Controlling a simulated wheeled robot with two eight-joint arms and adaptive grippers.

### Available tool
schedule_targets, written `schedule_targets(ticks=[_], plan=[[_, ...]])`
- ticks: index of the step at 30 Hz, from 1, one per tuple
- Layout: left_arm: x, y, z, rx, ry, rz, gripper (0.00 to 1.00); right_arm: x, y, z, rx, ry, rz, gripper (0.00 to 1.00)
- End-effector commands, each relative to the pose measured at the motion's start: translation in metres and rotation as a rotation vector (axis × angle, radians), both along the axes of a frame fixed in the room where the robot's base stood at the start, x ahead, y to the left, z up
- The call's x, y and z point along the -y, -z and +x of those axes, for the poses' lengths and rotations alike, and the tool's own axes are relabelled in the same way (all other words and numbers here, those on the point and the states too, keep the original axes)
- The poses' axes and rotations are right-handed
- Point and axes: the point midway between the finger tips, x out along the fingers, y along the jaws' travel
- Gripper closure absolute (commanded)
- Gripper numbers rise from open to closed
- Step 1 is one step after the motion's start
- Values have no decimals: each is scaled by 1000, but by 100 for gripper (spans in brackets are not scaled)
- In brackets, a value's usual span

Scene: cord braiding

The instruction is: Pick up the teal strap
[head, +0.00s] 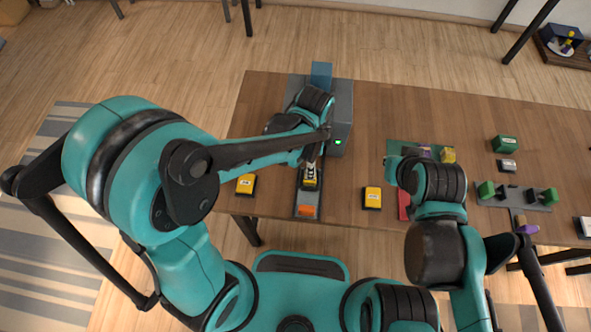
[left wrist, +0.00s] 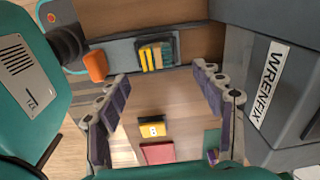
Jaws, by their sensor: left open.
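In the left wrist view, a teal strap (left wrist: 169,51) lies at the end of a small group of yellow and tan strips in a grey rail tray (left wrist: 122,54). In the head view this tray (head: 300,198) sits at the table's front edge, and the strap cannot be told apart there. My left gripper (head: 311,165) is over the tray. In its wrist view the fingers (left wrist: 165,100) are wide apart with nothing between them. The strap is beyond the fingertips, apart from them. My right arm hangs over the green mat, its fingers hidden.
A grey machine (head: 340,110) with a green light stands just behind the tray. An orange block (head: 307,211) lies at the tray's front end. Yellow blocks (head: 245,184) (head: 372,197) sit either side. A green mat (head: 402,147) and a red piece (head: 404,204) are further right.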

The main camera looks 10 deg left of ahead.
Motion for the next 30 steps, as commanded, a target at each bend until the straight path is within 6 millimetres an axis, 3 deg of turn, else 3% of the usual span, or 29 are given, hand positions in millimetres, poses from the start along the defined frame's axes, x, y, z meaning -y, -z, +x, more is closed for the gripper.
schedule_targets(ticks=[4,19,29,30], plan=[[9,13,-1,-25,70,12,33,0,0,0,0,0,0,100],[9,81,-3,-26,73,12,33,0,30,0,0,0,0,100],[9,88,-4,-25,72,12,33,0,31,0,0,0,0,100],[9,88,-4,-25,72,12,38,0,31,0,0,0,0,100]])
